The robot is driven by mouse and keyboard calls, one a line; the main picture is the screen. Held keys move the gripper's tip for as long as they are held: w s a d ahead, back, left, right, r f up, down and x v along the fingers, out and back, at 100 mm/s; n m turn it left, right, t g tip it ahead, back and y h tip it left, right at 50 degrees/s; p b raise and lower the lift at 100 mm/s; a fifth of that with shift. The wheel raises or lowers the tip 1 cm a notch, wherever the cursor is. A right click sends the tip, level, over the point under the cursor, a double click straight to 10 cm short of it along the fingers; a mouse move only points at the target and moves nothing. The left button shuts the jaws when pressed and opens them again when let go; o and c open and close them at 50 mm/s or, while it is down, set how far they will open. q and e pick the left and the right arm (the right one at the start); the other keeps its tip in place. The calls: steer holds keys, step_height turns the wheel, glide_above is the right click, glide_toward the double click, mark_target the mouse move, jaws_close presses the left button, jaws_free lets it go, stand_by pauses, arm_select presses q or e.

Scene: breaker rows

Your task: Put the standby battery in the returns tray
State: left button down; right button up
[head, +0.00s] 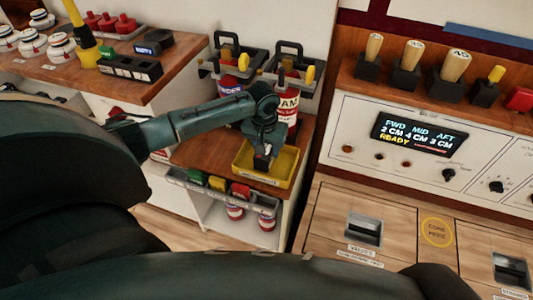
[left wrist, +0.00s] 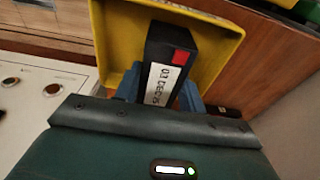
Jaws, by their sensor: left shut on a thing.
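The black battery (left wrist: 170,62) has a red square and a white label whose text I cannot read surely. My left gripper (left wrist: 160,95) is shut on it, with blue fingers on both sides. In the head view my left gripper (head: 263,143) points down over the yellow tray (head: 283,182), and the dark battery (head: 262,161) shows below it, within the tray's outline. I cannot tell whether the battery touches the tray floor. The tray stands on a wooden shelf and has a label on its front. My right gripper is not in view.
A rack with green, yellow and red blocks (head: 218,184) is in front of the tray. Fire extinguishers (head: 287,102) stand behind it. A control panel (head: 415,140) with a display and wooden-handled levers is at right. A bench with a black charger-like block (head: 130,66) is at left.

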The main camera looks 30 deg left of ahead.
arm_select(q)
steer(key=shift+w+f, duration=0.1)
steer(key=shift+f, duration=0.95)
steer(key=shift+f, duration=0.15)
steer(key=c, duration=0.8)
jaws_free()
steer(key=shift+c, duration=0.2)
